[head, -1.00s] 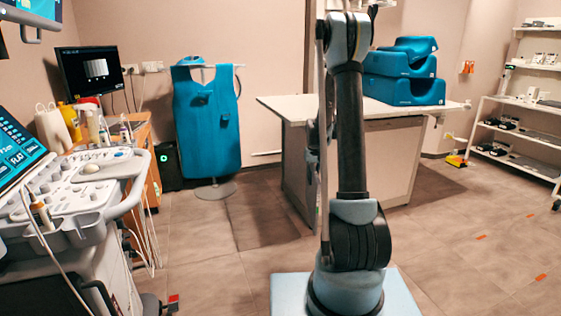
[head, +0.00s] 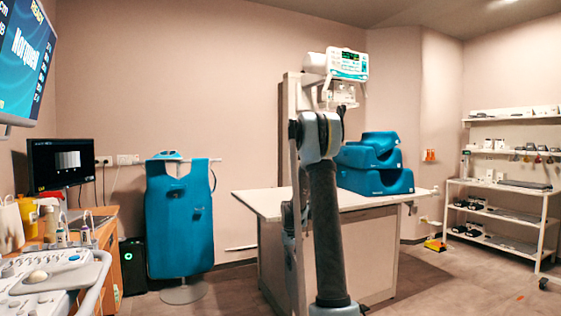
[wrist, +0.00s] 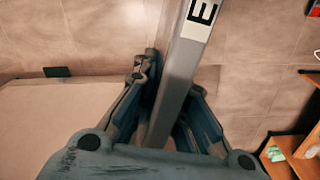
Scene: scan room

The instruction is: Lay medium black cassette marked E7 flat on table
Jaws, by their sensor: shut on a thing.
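My gripper (wrist: 168,78) is shut on a long, narrow grey face of a cassette (wrist: 180,62) in the wrist view. A white label with a black letter E shows at the top edge of that view; the rest of the mark is cut off. The cassette appears edge-on, and its lower end is hidden between my fingers. The table (head: 262,203) has a pale top and a boxed base, and stands behind my arm in the head view. I cannot make out my gripper or the cassette clearly in the head view.
Stacked blue cushions (head: 374,181) occupy the table's right part; its left part looks bare. A blue apron (head: 180,222) hangs on a stand to the left. An ultrasound console (head: 45,285) is at lower left. White shelves (head: 500,190) stand at the right.

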